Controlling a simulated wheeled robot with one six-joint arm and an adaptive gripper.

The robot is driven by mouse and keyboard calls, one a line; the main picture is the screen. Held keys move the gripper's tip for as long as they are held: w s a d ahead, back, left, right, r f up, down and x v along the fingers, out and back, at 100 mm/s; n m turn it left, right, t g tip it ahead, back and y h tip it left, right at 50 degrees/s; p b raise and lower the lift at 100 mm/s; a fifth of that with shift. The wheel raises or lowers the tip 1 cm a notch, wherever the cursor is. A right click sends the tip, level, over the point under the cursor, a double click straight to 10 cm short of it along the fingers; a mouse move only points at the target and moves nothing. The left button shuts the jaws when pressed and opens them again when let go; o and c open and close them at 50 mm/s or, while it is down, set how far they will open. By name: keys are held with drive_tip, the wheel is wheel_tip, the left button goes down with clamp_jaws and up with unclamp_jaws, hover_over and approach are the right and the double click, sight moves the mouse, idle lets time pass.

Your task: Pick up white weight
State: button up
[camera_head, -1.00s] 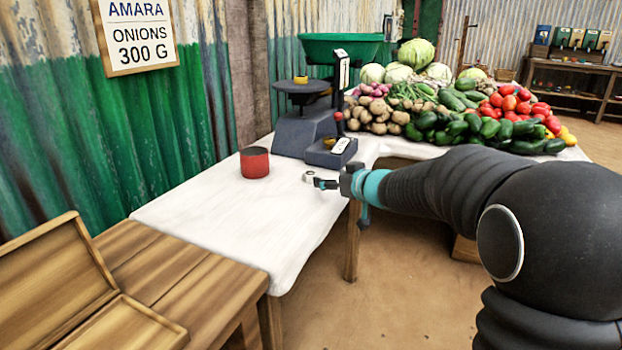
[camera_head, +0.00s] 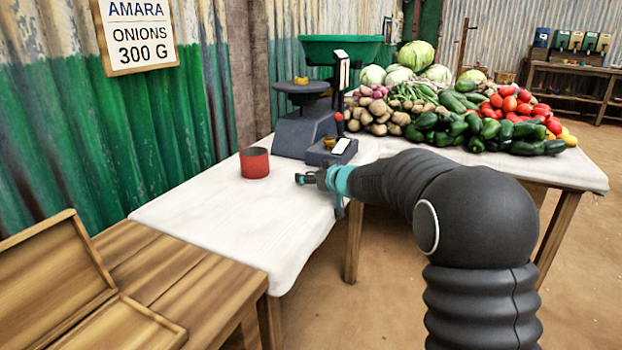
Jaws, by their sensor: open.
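My gripper (camera_head: 302,179) is open, low over the white cloth at the right part of the table, in front of the scale. I cannot make out the white weight now. The gripper covers the spot where a small white piece stood a moment ago, so the weight may be hidden behind it. The balance scale (camera_head: 295,134) stands just behind, with a dark pan holding a small yellow piece (camera_head: 301,80) and a large green pan (camera_head: 340,49). A small brass-coloured piece (camera_head: 329,143) sits on the scale's low front part.
A red cup (camera_head: 254,163) stands on the white cloth (camera_head: 235,215) left of my gripper. Heaped vegetables (camera_head: 470,115) fill the table behind my arm. An open wooden box (camera_head: 60,290) lies at the front left. The cloth's front part is clear.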

clamp_jaws()
